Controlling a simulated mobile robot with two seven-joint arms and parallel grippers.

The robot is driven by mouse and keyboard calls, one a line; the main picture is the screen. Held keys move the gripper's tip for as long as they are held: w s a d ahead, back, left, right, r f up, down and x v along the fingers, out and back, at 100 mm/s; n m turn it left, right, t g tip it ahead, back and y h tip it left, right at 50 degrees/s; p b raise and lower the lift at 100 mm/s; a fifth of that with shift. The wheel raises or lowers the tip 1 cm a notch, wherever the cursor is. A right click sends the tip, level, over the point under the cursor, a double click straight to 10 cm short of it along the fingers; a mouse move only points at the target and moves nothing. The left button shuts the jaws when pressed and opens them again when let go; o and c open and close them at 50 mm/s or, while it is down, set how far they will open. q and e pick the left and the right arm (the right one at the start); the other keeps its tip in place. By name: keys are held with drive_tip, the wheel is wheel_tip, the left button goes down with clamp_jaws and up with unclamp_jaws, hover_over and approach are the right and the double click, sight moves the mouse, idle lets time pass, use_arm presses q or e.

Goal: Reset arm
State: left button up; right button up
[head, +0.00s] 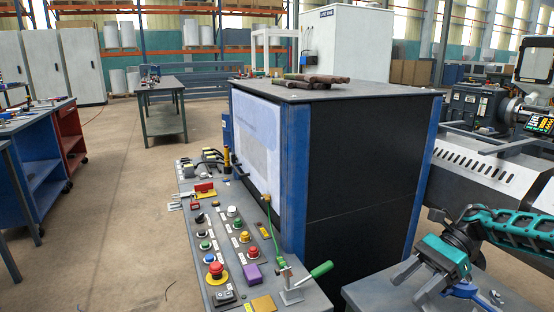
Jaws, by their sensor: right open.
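My right gripper (408,283) shows at the lower right, teal with grey fingers. Its fingers are apart with nothing visible between them. It is over or beside a grey table (362,292); I cannot tell whether it touches the top. The right arm comes in from the right edge. My left gripper is not in view.
A control panel (204,232) with coloured buttons and a green-handled lever (320,270) stands left of the gripper. Behind it is a large black and blue cabinet (365,150) with brown rods (318,78) on top. A grey machine (485,165) stands at right. Open floor lies left.

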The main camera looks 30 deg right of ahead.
drive_tip(key=w+a+f+m+t+h+b, duration=0.1)
drive_tip(key=w+a+f+m+t+b, duration=0.15)
drive_tip(key=a+f+m+t, duration=0.55)
drive_tip(key=w+a+f+m+t+b, duration=0.1)
drive_tip(key=w+a+f+m+t, duration=0.2)
drive_tip(key=a+f+m, duration=0.65)
use_arm(q)
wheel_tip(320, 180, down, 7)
drive_tip(key=b, duration=0.4)
use_arm(e)
drive_tip(key=s+a+f+m+g+h, duration=0.15)
drive_tip(key=a+m+h, duration=0.25)
drive_tip(key=a+m, duration=0.75)
drive_tip(key=s+a+f+m+h, duration=0.3)
drive_tip(key=a+m, duration=0.1)
drive_tip(key=m, duration=1.4)
use_arm(q)
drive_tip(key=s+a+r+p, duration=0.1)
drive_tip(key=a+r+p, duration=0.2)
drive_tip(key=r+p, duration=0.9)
drive_tip(key=p, duration=0.5)
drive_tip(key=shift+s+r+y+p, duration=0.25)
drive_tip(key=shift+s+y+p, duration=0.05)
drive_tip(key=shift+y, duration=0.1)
use_arm(e)
drive_tip(key=s+d+r+m+h, duration=0.1)
drive_tip(key=s+d+r, duration=0.1)
drive_tip(key=r, duration=1)
drive_tip(key=shift+s+d, duration=0.2)
drive_tip(key=shift+d, duration=0.3)
